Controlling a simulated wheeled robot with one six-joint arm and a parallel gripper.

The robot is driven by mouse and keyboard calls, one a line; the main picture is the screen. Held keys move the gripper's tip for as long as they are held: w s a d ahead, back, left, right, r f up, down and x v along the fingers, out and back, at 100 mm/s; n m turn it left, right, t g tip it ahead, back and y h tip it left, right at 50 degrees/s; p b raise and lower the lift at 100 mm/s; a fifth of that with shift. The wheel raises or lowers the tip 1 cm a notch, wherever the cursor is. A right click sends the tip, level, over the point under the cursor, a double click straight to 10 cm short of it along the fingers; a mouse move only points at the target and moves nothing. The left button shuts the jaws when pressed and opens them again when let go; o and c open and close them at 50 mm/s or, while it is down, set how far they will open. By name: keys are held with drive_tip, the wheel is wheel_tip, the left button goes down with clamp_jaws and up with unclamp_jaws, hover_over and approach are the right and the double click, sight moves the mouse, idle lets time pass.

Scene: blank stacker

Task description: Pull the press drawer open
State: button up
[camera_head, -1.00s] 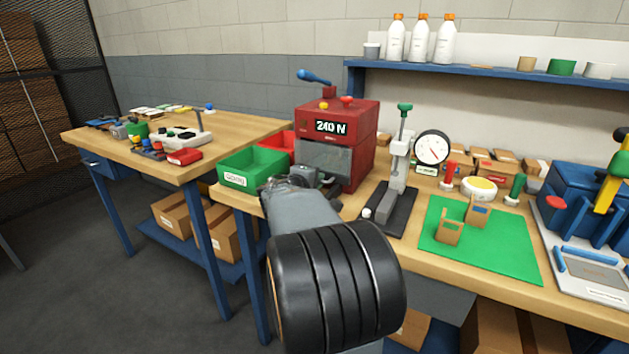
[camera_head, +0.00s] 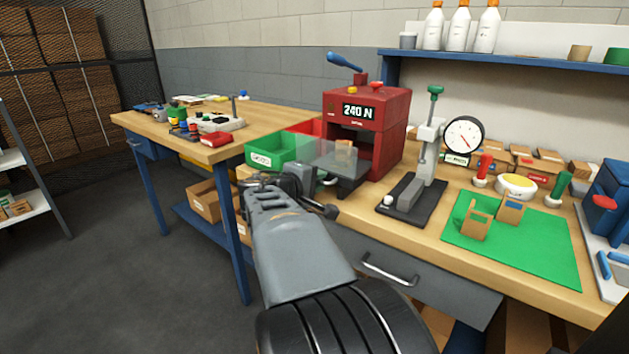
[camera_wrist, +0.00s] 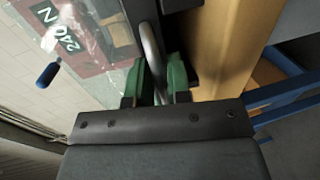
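The red press (camera_head: 368,105) stands on the workbench with a "240 N" display. Its drawer (camera_head: 350,183), a dark tray with a clear front panel (camera_head: 335,158), sticks out of the press's open front. A small tan piece (camera_head: 345,148) shows behind the panel. My gripper (camera_head: 312,183) is at the drawer's front, its fingers mostly hidden in the head view. In the wrist view, the green finger pads of my gripper (camera_wrist: 160,68) are on both sides of the metal handle bar (camera_wrist: 151,45), closed on it. The press's red body (camera_wrist: 90,48) shows through the clear panel.
A green bin (camera_head: 278,150) stands close left of the drawer. A gauge stand (camera_head: 415,190) is to the right, beside a green mat (camera_head: 520,245). A grey bench drawer with a handle (camera_head: 388,270) is below the bench edge. Floor to the left is free.

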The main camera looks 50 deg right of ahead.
drive_tip(key=shift+o, duration=1.3)
drive_tip(key=shift+a, duration=0.1)
drive_tip(key=p+v, duration=0.2)
drive_tip(key=v, duration=1.1)
drive_tip(key=shift+a, duration=0.35)
drive_tip(key=shift+r, duration=0.15)
drive_tip(key=shift+r, duration=0.1)
